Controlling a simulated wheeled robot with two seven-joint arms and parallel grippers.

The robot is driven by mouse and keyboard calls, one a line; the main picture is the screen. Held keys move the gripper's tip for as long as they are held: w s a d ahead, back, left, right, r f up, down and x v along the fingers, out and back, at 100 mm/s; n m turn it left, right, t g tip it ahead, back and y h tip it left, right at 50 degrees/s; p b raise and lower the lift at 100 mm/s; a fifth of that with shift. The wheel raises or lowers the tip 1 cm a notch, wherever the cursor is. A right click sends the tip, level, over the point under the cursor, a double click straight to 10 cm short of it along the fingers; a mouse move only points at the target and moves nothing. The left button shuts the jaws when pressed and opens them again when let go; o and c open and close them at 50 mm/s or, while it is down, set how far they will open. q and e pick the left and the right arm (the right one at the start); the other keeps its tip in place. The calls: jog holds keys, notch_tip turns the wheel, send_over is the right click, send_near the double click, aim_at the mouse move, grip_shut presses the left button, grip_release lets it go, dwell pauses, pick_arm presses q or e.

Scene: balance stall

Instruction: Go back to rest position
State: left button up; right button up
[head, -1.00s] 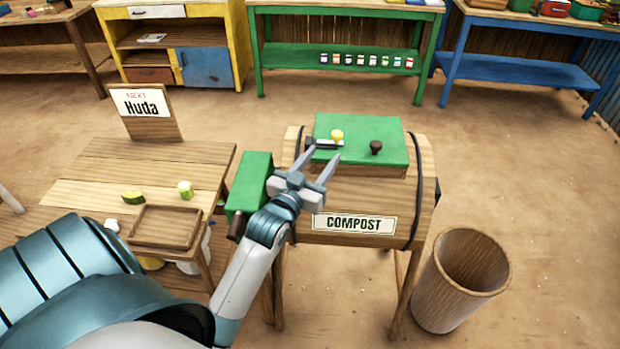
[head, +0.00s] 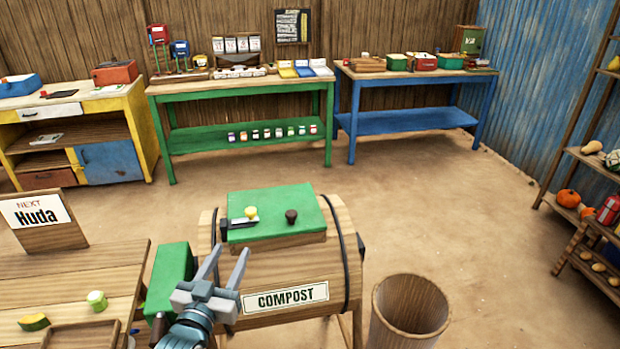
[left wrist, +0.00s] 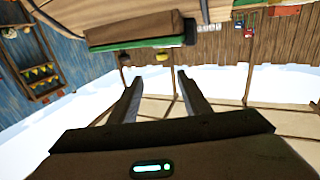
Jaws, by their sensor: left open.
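My left gripper (head: 222,268) is open and empty. In the head view it appears in front of the wooden compost barrel (head: 285,269), left of its COMPOST label. The barrel's green lid (head: 275,220) is closed and carries a yellow knob (head: 251,212) and a dark knob (head: 291,216). In the left wrist view the two fingers (left wrist: 155,90) point up the picture with nothing between them. My right gripper is not in view.
A wooden table (head: 80,277) with a Huda sign (head: 40,222), tray (head: 85,336) and small produce stands left. A round bin (head: 408,310) stands right of the barrel. Green (head: 240,140) and blue (head: 415,122) benches line the back.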

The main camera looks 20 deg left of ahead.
pick_arm(q)
jog(key=s+d+f+m+g+h, duration=0.1)
jog(key=s+d+f+g, duration=0.35)
jog(key=f, duration=0.35)
jog(key=s+d+f+m+g+h, duration=0.1)
jog(key=s+d+f+g, duration=0.25)
jog(key=s+f, duration=0.3)
jog(key=s+d+f+m+g+h, duration=0.1)
jog(key=s+d+f+g, duration=0.25)
jog(key=s, duration=0.45)
jog(key=s+d+f+m+g, duration=0.1)
jog(key=s+d+f+g, duration=0.15)
jog(key=s+f, duration=0.45)
notch_tip(320, 180, down, 26)
jog(key=s+g+b, duration=0.1)
jog(key=s, duration=0.2)
jog(key=s+a+f+g, duration=0.1)
jog(key=s+f, duration=0.8)
jog(key=s+a+f+b, duration=0.1)
jog(key=s+a+f, duration=0.1)
jog(key=s+f, duration=0.6)
notch_tip(320, 180, down, 3)
jog(key=shift+s+a+r+g, duration=0.2)
jog(key=shift+s+a+g, duration=0.1)
jog(key=shift+s+g, duration=0.1)
